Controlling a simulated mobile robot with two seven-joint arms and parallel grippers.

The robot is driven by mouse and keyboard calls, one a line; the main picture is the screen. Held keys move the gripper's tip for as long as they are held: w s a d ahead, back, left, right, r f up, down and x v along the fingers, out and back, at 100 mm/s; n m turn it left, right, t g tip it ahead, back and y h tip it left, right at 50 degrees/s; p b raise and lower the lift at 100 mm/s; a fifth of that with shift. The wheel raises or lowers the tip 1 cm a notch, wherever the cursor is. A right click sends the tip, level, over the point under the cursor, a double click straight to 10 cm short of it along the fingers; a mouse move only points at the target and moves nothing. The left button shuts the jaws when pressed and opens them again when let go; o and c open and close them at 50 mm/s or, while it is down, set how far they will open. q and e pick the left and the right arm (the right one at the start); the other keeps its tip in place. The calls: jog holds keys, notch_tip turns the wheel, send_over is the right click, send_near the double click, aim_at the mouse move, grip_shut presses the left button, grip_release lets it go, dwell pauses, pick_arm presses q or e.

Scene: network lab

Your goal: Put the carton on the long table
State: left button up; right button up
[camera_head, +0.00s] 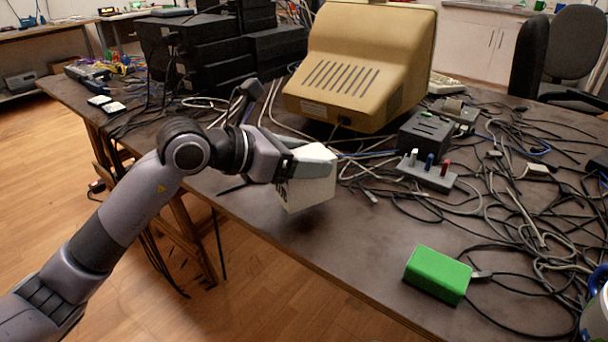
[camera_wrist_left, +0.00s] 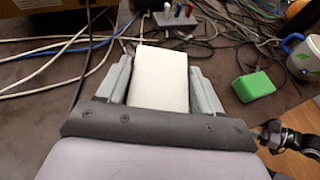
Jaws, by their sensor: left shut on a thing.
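The carton (camera_head: 308,190) is a small white box held in my left gripper (camera_head: 305,163) over the near edge area of the long table (camera_head: 375,255). The left gripper is shut on it, with one grey finger on each side. The carton's pale top also shows between the fingers in the left wrist view (camera_wrist_left: 160,78). A dark shadow lies on the brown tabletop under the carton, which seems to be a little above the surface. The carton looks slightly tilted.
A beige monitor (camera_head: 360,65) stands behind the carton, with black boxed equipment (camera_head: 205,50) to its left. A green box (camera_head: 437,275) lies at the front right. Tangled cables (camera_head: 520,215) cover the right side. Bare tabletop lies between the carton and the green box.

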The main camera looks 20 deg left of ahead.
pick_arm(q)
jog(key=shift+f, duration=1.55)
jog(key=shift+f+b, duration=0.1)
jog(key=shift+b, duration=0.25)
jog(key=o, duration=1.2)
jog(key=shift+s+a, duration=0.1)
jog(key=shift+a, duration=0.05)
jog(key=shift+r+v, duration=0.2)
jog(key=shift+v, duration=5.65)
